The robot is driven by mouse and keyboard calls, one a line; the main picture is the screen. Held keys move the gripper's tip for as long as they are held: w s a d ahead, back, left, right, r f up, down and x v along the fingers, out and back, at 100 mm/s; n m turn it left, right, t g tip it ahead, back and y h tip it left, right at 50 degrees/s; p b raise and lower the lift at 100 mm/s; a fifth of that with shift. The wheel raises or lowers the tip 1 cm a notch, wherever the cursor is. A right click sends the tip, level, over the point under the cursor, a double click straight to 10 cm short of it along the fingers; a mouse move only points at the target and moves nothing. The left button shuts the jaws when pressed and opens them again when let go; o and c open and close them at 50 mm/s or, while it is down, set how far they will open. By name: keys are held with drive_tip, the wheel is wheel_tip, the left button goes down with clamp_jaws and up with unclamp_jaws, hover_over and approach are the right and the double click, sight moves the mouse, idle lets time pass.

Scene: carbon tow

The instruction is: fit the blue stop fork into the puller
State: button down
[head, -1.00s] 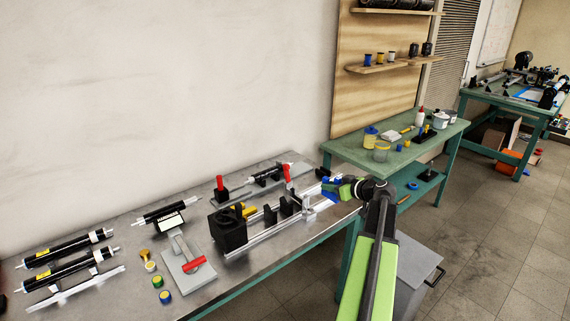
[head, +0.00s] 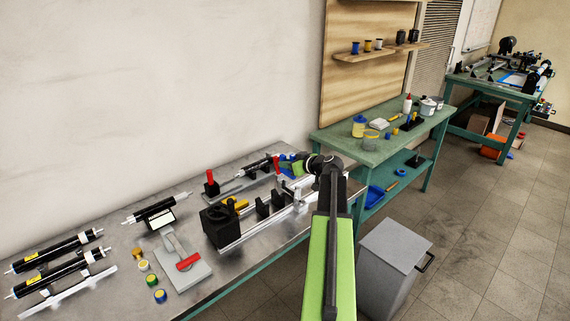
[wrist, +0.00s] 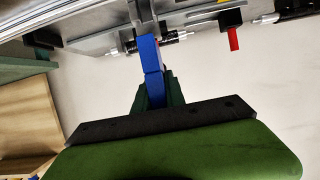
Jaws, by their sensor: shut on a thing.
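My gripper (wrist: 155,98) is shut on the blue stop fork (wrist: 150,60), which sticks out past the fingers in the wrist view. In the head view my gripper (head: 290,166) is over the far end of the steel bench, with only small bits of blue showing. In the wrist view the fork's tip overlaps a black cylinder with silver ends (wrist: 172,37); I cannot tell if they touch. A long rail assembly with a black block (head: 221,227) lies along the bench. I cannot tell for sure which part is the puller.
Red-handled parts (head: 210,181) stand near the wall. A grey plate with a red handle (head: 184,268), black tubes (head: 58,250) and small coloured pots (head: 160,296) occupy the left. A green table (head: 375,143) and grey cabinet (head: 395,265) stand to the right.

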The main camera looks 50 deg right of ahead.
sight(288, 175)
drive_tip(key=shift+s+f, duration=0.1)
wheel_tip(288, 175, down, 6)
drive_tip(key=b, duration=0.5)
drive_tip(key=shift+r+b, duration=0.2)
drive_tip(key=shift+b, duration=0.2)
drive_tip(key=shift+f+b, duration=1)
idle(0.9)
drive_tip(key=c, duration=1.3)
unclamp_jaws()
drive_tip(key=p+v, duration=0.6)
drive_tip(key=v, duration=1.1)
drive_tip(key=shift+s+p, duration=0.35)
